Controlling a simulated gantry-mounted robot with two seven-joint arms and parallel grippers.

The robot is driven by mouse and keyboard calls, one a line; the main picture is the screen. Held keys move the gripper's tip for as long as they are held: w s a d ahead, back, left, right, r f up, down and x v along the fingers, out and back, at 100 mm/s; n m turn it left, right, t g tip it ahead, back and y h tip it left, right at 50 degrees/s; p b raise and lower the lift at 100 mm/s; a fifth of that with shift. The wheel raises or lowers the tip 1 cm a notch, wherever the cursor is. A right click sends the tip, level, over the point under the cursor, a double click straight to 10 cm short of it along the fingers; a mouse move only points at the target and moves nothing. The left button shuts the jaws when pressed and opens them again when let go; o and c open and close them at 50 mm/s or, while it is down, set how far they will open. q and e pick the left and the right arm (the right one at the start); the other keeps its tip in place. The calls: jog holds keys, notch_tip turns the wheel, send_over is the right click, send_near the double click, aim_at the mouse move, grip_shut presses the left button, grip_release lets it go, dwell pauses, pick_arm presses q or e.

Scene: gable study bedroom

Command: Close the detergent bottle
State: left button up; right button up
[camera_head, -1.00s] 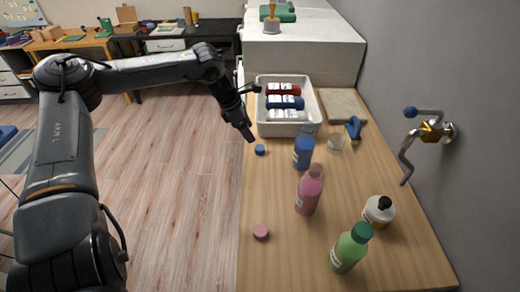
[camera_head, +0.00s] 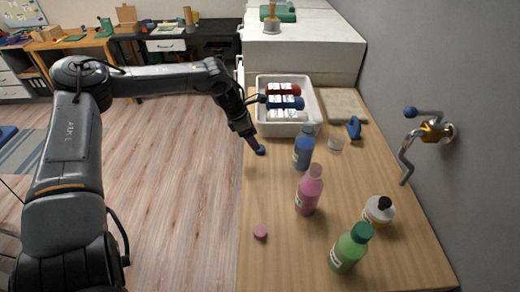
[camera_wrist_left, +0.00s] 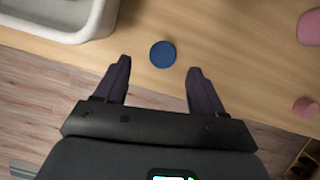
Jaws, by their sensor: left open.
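A round blue cap (camera_head: 261,150) lies flat near the left edge of the wooden counter (camera_head: 262,195). A blue bottle (camera_head: 303,153) stands upright to its right, with a narrow blue top. A pink bottle (camera_head: 309,194) stands nearer, and a pink cap (camera_head: 260,231) lies apart from it. My left gripper (camera_head: 254,145) is at the blue cap. In the left wrist view, its fingers (camera_wrist_left: 158,67) are open and empty, with the blue cap (camera_wrist_left: 162,54) in line with the gap, around the tips. No label tells me which bottle is the detergent. My right gripper is not in view.
A green bottle (camera_head: 348,249) and a white bottle with a dark top (camera_head: 378,211) stand at the near right. A white bin (camera_head: 288,129) with several bottles is behind the blue cap.

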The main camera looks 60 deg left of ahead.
pick_arm(q)
jog(key=shift+x, duration=2.25)
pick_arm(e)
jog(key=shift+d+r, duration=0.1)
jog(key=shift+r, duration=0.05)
pick_arm(q)
jog(key=shift+d, duration=0.2)
jog(key=c, duration=1.1)
jog(key=shift+r, duration=0.1)
